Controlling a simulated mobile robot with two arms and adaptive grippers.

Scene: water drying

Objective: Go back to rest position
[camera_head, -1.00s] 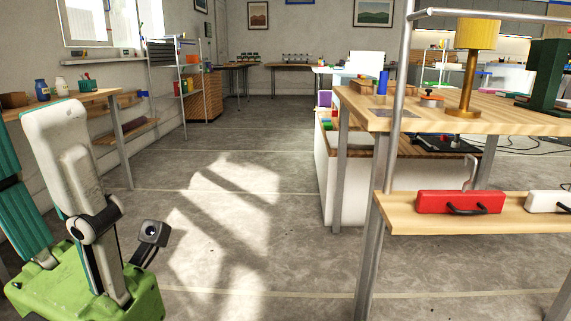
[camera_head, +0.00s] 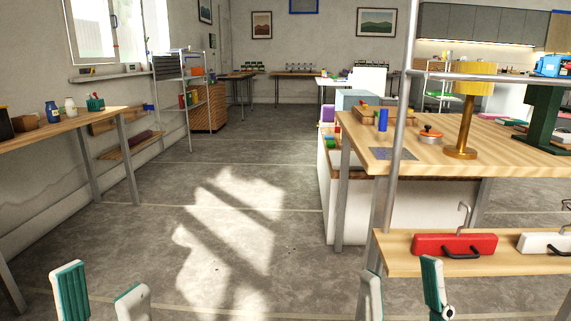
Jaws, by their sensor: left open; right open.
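My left gripper (camera_head: 102,284) shows at the bottom left edge. Its two white and teal fingers stand upright and well apart, with nothing between them. My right gripper (camera_head: 402,275) shows at the bottom, right of centre. Its two fingers are also apart and empty, in front of the right workbench's lower shelf. The lower parts of both grippers and both arms are out of view. Neither gripper is seen touching anything.
A wooden workbench (camera_head: 500,147) stands at right, with a gold lamp-like stand (camera_head: 466,120) on it. A red toolbox (camera_head: 428,244) sits on its lower shelf (camera_head: 400,261). A wall table (camera_head: 40,131) with jars is at left. The floor (camera_head: 170,220) between is clear.

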